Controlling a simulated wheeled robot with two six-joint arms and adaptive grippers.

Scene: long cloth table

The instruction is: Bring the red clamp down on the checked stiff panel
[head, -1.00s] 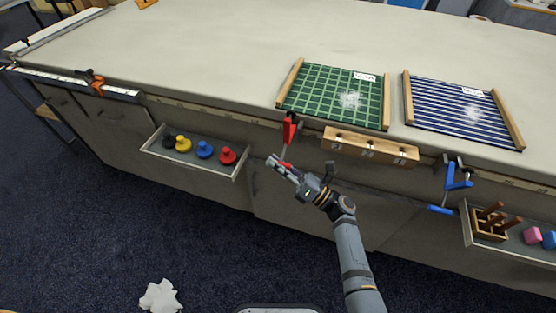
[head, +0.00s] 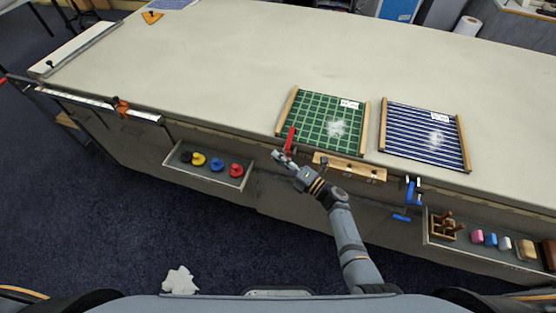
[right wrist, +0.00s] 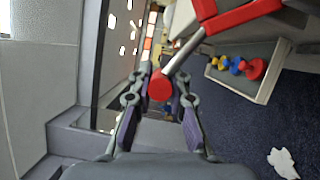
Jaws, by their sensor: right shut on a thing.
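The red clamp (head: 290,141) stands upright at the table's front edge, by the near left corner of the green checked panel (head: 316,125). Its upper end overlaps the panel's near edge in the head view; I cannot tell whether it touches. The panel lies flat, with wooden strips along two sides. My right gripper (head: 278,156) is shut on the red clamp, below the table edge. In the right wrist view the clamp's round red end (right wrist: 160,88) sits between the fingers, with its metal rod and red frame beyond. My left gripper is not in view.
A blue striped panel (head: 424,136) lies to the right. A wooden block (head: 350,168) and a blue clamp (head: 411,196) are at the front edge. Open drawers (head: 207,174) (head: 487,254) jut out on both sides. An orange clamp (head: 121,107) is at the left.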

